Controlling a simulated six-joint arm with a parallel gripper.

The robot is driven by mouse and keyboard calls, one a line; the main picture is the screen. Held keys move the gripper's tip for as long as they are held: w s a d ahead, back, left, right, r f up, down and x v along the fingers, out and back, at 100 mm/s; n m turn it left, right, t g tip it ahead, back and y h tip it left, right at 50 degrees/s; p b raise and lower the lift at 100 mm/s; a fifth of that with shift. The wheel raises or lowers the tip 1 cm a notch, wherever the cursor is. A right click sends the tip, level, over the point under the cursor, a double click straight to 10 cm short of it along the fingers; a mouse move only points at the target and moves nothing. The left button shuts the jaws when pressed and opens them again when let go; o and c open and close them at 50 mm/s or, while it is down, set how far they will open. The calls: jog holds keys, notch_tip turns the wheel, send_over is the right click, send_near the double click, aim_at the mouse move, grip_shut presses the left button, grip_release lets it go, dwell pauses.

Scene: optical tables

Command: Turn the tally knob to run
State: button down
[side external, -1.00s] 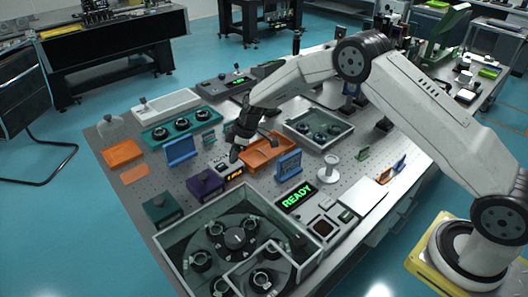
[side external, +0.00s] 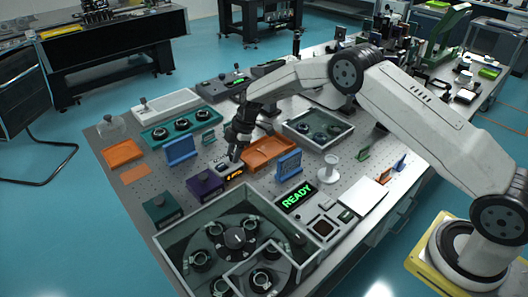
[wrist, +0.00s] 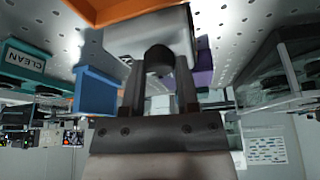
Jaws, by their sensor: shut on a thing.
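The tally box is a small pale box with an orange-lit display (side external: 235,174), near the middle of the table in the side external view. Its pale body (wrist: 140,35) fills the upper middle of the wrist view. The dark round knob (wrist: 158,58) sticks out from that body. My gripper (wrist: 160,70) is shut on the knob, with one finger on each side of it. In the side external view my gripper (side external: 232,155) points down at the box and hides the knob. I cannot read the display text or the knob's setting.
An orange tray (side external: 250,164) lies just right of my gripper. A purple box (side external: 205,185) and blue stands (side external: 180,150) are close on the left. A green READY sign (side external: 295,196) and a large grey-walled bin (side external: 176,236) are nearer the front.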

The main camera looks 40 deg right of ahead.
jog(key=shift+d, duration=0.1)
jog(key=c, duration=0.6)
grip_release()
jog(key=shift+r, duration=0.1)
jog(key=v, duration=0.7)
jog(key=shift+d+r, duration=0.1)
jog(key=shift+r, duration=0.2)
jog(key=shift+s, duration=0.1)
jog(key=s+d+r+m+h, duration=0.1)
jog(key=s+m, duration=0.4)
jog(key=s, duration=0.5)
jog(key=s+d+r+m+t+h, duration=0.1)
jog(key=s+m, duration=0.4)
jog(key=s, duration=0.6)
jog(key=s+d+r+m+h, duration=0.1)
jog(key=s+r+m+h, duration=0.1)
jog(key=s+m, duration=0.4)
jog(key=shift+s+d+r+t+h, duration=0.1)
jog(key=shift+s+d+t+h, duration=0.1)
jog(key=shift+s, duration=1)
jog(key=shift+s+d+r+t+h, duration=0.1)
jog(key=shift+s+t, duration=0.1)
jog(key=shift+s, duration=0.95)
